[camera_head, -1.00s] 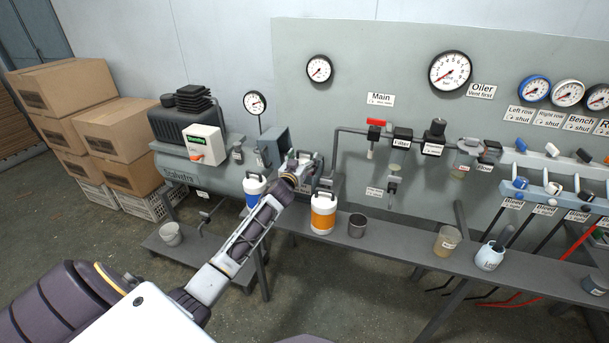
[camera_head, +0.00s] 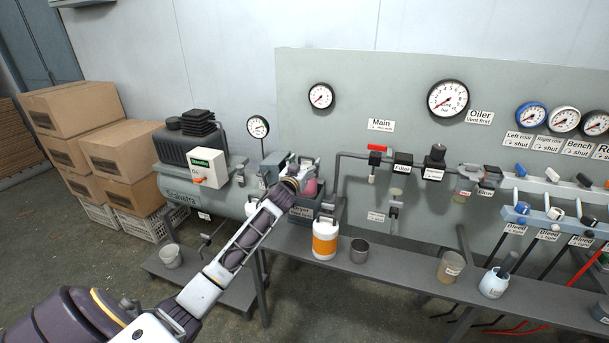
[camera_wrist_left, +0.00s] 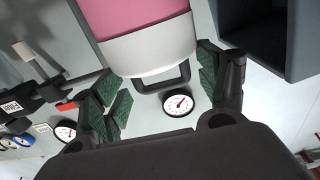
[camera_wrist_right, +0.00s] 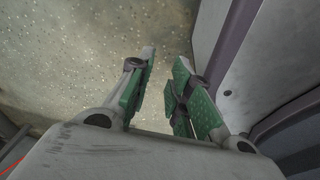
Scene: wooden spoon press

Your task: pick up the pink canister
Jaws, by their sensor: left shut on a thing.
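The pink canister (camera_head: 311,187) shows just past my left gripper (camera_head: 292,182) in the head view, by the dark bin. In the left wrist view the canister (camera_wrist_left: 148,18) is pink with a white end and a black handle. My left gripper's green-padded fingers (camera_wrist_left: 160,88) are on either side of that end, shut on the canister. The arm and gripper hide part of it in the head view. My right gripper (camera_wrist_right: 167,58) shows only in its wrist view. Its fingers are apart with nothing between them, above the floor.
A dark bin (camera_head: 298,213) stands on the bench close to the canister. An orange-banded canister (camera_head: 326,238) and a grey cup (camera_head: 359,250) stand to its right. A compressor tank (camera_head: 185,190) is to the left. A white canister (camera_head: 251,207) is mostly hidden behind my arm.

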